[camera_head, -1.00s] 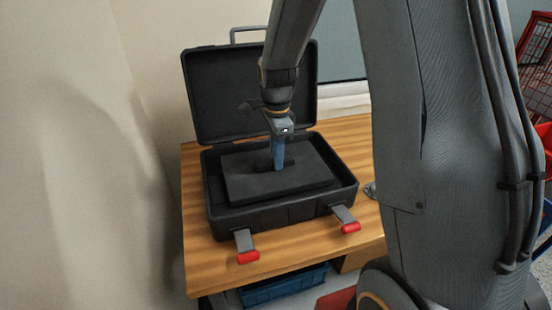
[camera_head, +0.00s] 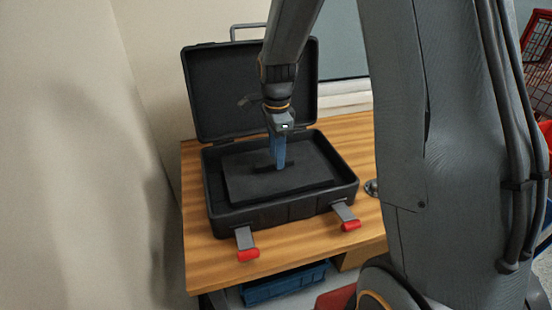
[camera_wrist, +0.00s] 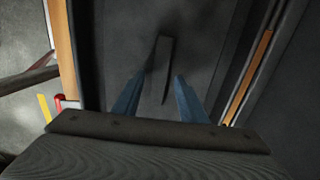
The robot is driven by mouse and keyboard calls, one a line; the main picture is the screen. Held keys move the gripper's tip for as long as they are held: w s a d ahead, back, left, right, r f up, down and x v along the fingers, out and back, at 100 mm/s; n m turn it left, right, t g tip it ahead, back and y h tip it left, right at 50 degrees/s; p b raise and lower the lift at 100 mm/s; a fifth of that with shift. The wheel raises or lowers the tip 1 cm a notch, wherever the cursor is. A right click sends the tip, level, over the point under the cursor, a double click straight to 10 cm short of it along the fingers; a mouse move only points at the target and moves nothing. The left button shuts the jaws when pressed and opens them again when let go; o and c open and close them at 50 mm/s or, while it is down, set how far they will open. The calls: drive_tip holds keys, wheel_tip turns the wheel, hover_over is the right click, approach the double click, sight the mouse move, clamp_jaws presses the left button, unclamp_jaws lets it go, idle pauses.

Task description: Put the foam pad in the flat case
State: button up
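The flat case (camera_head: 282,211) is a black hard case standing open on a wooden table, its lid (camera_head: 232,95) raised at the back. The dark grey foam pad (camera_head: 252,183) lies flat inside its lower half, within the walls. A raised dark tab (camera_wrist: 163,62) stands at the pad's middle. My gripper (camera_head: 279,167) points down over the pad with its blue fingertips close to the tab. In the wrist view the two blue fingers are spread apart, one on each side of the tab, with gaps between. Whether the pad touches the case floor all round is hidden.
Two latches with red ends (camera_head: 248,254) stick out at the case's front. Bare wooden table (camera_head: 205,268) surrounds the case. A pale wall (camera_head: 80,150) is close on the left. A blue bin (camera_head: 285,283) sits below the table.

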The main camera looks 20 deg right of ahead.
wheel_tip(320, 180, up, 10)
drive_tip(key=b, duration=0.3)
drive_tip(key=s+f+n, duration=0.4)
drive_tip(key=s+n, duration=0.4)
drive_tip(key=n, duration=0.1)
drive_tip(key=s+f+n+t, duration=0.1)
drive_tip(key=s+f+n, duration=0.4)
drive_tip(key=s+n, duration=0.4)
drive_tip(key=shift+a, duration=0.1)
